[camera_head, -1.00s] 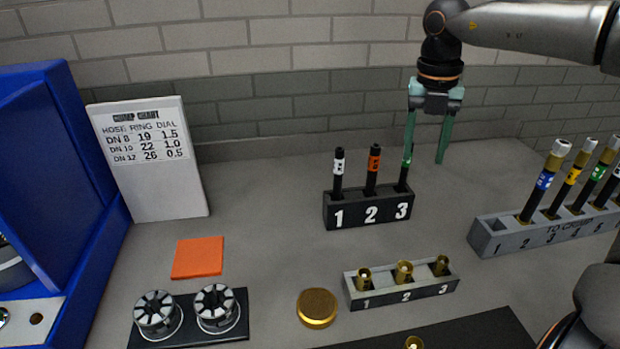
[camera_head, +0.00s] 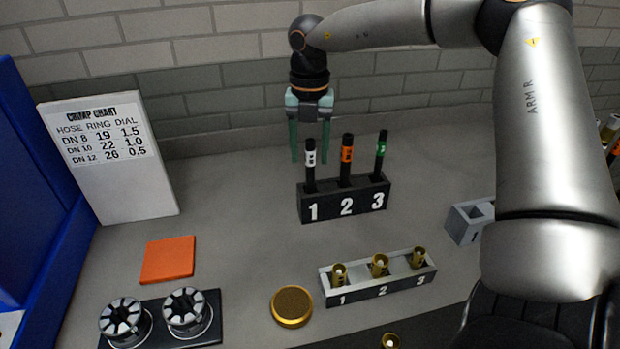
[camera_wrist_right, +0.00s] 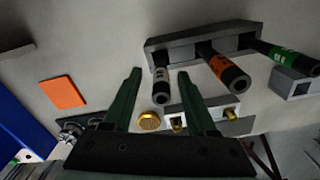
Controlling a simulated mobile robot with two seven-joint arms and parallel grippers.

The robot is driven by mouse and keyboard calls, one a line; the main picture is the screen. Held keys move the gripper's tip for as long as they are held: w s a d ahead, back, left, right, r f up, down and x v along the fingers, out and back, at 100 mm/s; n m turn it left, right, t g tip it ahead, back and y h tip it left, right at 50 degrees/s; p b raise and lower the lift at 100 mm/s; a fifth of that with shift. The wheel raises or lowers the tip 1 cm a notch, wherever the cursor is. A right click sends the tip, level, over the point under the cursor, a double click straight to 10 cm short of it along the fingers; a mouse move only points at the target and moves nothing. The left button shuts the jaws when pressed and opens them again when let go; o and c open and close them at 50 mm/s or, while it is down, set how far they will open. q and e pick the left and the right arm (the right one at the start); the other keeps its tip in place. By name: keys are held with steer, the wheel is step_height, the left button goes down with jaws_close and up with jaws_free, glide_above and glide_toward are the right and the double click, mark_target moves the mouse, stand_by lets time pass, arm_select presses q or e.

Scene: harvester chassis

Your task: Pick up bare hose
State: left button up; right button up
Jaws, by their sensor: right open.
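Three bare black hoses stand upright in a dark rack (camera_head: 345,200) numbered 1, 2 and 3. The white-banded hose (camera_head: 310,165) is in slot 1, the orange-banded hose (camera_head: 346,160) in slot 2, the green-banded hose (camera_head: 381,155) in slot 3. My right gripper (camera_head: 310,158) is open, pointing down, above and around or just behind the white-banded hose's top. In the right wrist view, the white-banded hose (camera_wrist_right: 161,88) shows between the open green fingers, nearer the right one; contact cannot be told. My left gripper is out of view.
A grey tray (camera_head: 380,285) with three brass fittings stands in front of the rack. My right arm covers the grey rack at right.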

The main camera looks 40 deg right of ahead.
mark_target(310, 171)
step_height(310, 171, down, 5)
steer(key=shift+f+p, duration=0.1)
steer(key=shift+p, duration=0.35)
steer(key=shift+s, duration=0.1)
steer(key=shift+c, duration=0.2)
jaws_close()
